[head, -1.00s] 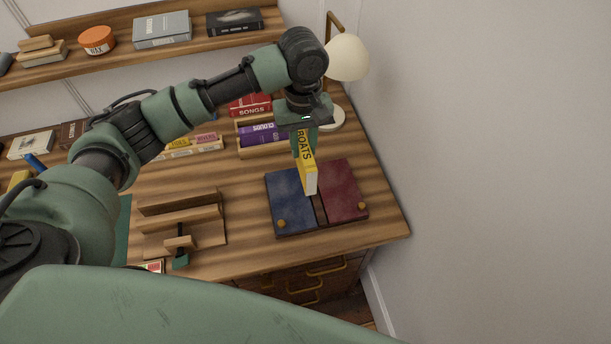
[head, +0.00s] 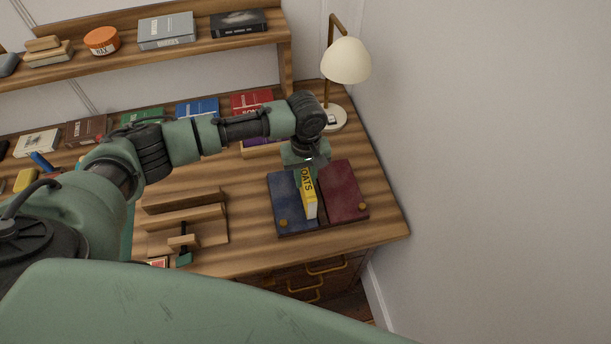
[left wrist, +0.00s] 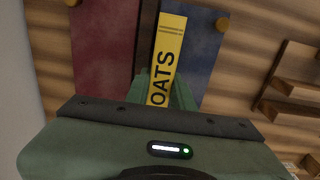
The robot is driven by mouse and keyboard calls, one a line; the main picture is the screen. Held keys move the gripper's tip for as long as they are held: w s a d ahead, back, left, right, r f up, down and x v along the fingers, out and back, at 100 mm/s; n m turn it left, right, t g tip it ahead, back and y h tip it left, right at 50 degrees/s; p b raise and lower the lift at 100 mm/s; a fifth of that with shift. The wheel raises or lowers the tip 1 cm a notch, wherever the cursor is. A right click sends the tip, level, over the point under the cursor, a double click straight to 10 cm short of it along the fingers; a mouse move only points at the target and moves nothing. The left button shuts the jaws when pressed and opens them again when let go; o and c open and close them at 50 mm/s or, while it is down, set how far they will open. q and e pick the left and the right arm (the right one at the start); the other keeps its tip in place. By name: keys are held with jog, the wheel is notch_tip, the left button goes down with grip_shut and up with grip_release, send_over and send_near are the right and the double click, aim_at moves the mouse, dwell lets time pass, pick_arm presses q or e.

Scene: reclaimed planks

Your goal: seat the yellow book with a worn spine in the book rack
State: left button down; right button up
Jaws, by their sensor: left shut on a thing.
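My left gripper (head: 306,168) is shut on the yellow book (head: 309,200), which has dark lettering ending in "OATS". The book hangs upright below the fingers, over the blue half of a two-part blue and dark red board, close to its dark middle strip. The left wrist view also shows the yellow book (left wrist: 169,50). I cannot tell whether its lower end touches the board. A wooden holder (head: 262,152) with purple books stands behind, mostly hidden by my arm. A stepped wooden stand (head: 185,215) is on the left. I cannot tell for sure which is the rack.
The blue and dark red board (head: 343,190) has gold knobs and lies near the desk's right front. A lamp (head: 346,62) stands at the back right by the wall. Several books, including a red one (head: 252,102), line the back under a shelf (head: 150,60).

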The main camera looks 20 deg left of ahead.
pick_arm(q)
jog(key=shift+f, duration=0.1)
jog(key=c, duration=1.2)
grip_release()
